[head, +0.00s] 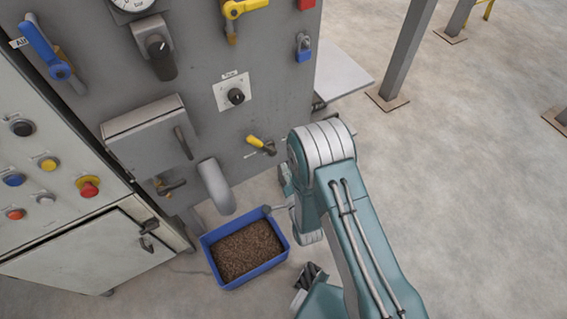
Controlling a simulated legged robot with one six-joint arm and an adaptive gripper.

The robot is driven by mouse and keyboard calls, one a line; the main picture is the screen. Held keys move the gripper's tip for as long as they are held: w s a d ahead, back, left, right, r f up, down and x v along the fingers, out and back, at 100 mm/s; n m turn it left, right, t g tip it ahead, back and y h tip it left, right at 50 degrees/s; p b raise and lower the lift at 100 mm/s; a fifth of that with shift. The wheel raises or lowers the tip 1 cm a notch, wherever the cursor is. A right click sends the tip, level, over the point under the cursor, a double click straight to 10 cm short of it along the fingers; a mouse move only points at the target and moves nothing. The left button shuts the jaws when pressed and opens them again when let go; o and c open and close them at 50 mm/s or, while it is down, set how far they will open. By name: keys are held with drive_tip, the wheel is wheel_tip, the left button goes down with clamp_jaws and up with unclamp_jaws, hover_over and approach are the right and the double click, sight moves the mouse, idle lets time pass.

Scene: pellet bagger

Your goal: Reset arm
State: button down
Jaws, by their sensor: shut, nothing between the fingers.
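My teal and grey arm (355,235) rises from the lower right, with its large banded joint (322,145) in front of the machine's right edge. The lower links fold down behind it and are partly hidden. A dark, ribbed part low beside the arm appears to be my gripper (311,275). It is small and partly covered, shut, with nothing seen in it. It is to the right of the blue bin, apart from it in the picture.
A blue bin (208,256) of brown pellets stands on the floor below a grey spout (215,186). The grey panel (205,70) carries valves, knobs and a yellow-handled lever (261,145). A button cabinet (50,170) stands left. Open floor (470,190) lies right, with grey posts (407,50) behind.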

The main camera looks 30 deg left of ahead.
drive_tip(key=w+d+r+h, duration=0.4)
drive_tip(key=w+r+h, duration=0.1)
drive_tip(key=w+r, duration=0.8)
drive_tip(key=w+d+r+n+h, duration=0.15)
drive_tip(key=d+r+h, duration=0.25)
drive_tip(key=d+r, duration=0.7)
drive_tip(key=s+d+r+g+h, duration=0.15)
drive_tip(key=s+d+r, duration=0.25)
drive_tip(key=d, duration=0.4)
drive_tip(key=s+d+r+g+h, duration=0.15)
drive_tip(key=s+d+r, duration=0.25)
drive_tip(key=d, duration=0.4)
drive_tip(key=s+d+r+g+h, duration=0.1)
drive_tip(key=s+d, duration=0.3)
drive_tip(key=s, duration=0.4)
drive_tip(key=s+d+r+n+g+h, duration=0.1)
drive_tip(key=s+d+r+g+h, duration=0.1)
drive_tip(key=s+d, duration=0.3)
drive_tip(key=s, duration=0.4)
drive_tip(key=shift+d, duration=0.25)
